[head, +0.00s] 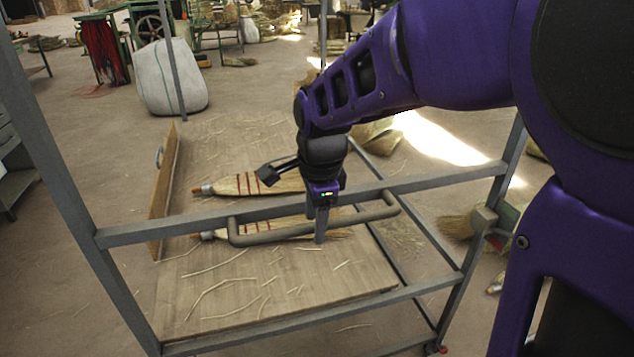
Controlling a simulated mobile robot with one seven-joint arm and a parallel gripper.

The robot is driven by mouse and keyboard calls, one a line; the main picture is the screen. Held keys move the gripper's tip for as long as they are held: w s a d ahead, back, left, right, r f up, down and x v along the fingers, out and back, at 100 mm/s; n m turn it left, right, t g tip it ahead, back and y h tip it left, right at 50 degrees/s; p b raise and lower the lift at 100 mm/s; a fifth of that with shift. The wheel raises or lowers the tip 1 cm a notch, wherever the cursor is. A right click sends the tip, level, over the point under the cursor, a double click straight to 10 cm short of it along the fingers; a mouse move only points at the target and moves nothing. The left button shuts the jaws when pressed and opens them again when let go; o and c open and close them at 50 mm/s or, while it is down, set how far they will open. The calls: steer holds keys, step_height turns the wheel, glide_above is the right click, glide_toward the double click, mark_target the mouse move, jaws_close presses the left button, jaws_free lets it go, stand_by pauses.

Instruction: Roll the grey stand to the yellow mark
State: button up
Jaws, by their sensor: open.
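The grey stand (150,234) is a metal frame with posts, rails and a wooden shelf, and it fills the near middle of the head view. A rounded grey handle (268,237) is fixed to its near upper rail. My gripper (316,226) points down at the handle, near its middle, with its fingers open. One finger overlaps the handle in the picture; I cannot tell whether it touches. A caster (441,349) shows at the stand's lower right. I see no yellow mark in this view.
Two brooms (238,185) and loose straw lie on the stand's wooden shelf (190,296). A white sack (172,78) stands on the floor behind. Straw bundles (458,226) lie to the right. Green machines (100,48) stand far back. Open floor (80,130) lies at left.

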jaws_close()
stand_by(1.4)
